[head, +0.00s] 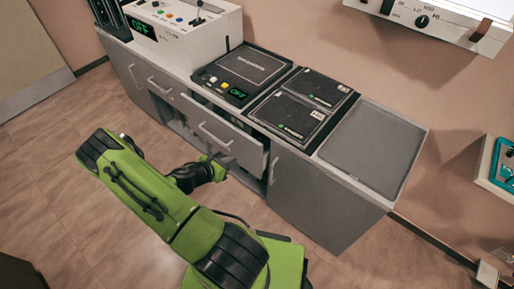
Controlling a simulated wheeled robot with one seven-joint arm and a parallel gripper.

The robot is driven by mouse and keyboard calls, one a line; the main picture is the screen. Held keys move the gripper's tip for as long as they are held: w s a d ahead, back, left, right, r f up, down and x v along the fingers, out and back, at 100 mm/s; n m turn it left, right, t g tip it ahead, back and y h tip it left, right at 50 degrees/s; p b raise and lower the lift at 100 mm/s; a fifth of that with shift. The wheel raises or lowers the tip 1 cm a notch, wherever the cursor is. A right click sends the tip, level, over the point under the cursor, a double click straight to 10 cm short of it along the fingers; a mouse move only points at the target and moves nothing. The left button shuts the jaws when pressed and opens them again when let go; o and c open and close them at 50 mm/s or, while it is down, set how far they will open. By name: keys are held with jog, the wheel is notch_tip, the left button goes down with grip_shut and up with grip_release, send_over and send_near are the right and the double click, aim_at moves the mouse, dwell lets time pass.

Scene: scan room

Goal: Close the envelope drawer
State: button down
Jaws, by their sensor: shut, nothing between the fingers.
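A grey drawer (222,134) with a long bar handle stands pulled out from the counter cabinet (331,196), below the black devices. I take it to be the envelope drawer; its contents are hidden from this angle. My green arm reaches in from the bottom of the head view. My gripper (226,160) is shut and empty. It shows in front of the drawer's lower part, near the handle's right end. I cannot tell whether it touches the drawer front.
Another drawer (165,86) sits to the left. Black devices (249,72) and a grey tray (372,146) lie on the countertop. A white console (184,32) reading OFF stands at the left end. The floor (60,160) at left is clear.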

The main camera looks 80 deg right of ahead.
jog(key=b, duration=0.2)
send_near(257, 146)
notch_tip(257, 146, down, 4)
jog(key=d, duration=0.2)
jog(key=shift+s+d+r, duration=0.15)
jog(key=shift+s+d, duration=0.35)
jog(key=shift+d, duration=0.05)
jog(key=shift+s+d+r, duration=0.15)
jog(key=shift+s+d, duration=0.3)
jog(key=shift+d, duration=0.1)
jog(key=shift+s+d, duration=0.15)
jog(key=shift+d, duration=0.25)
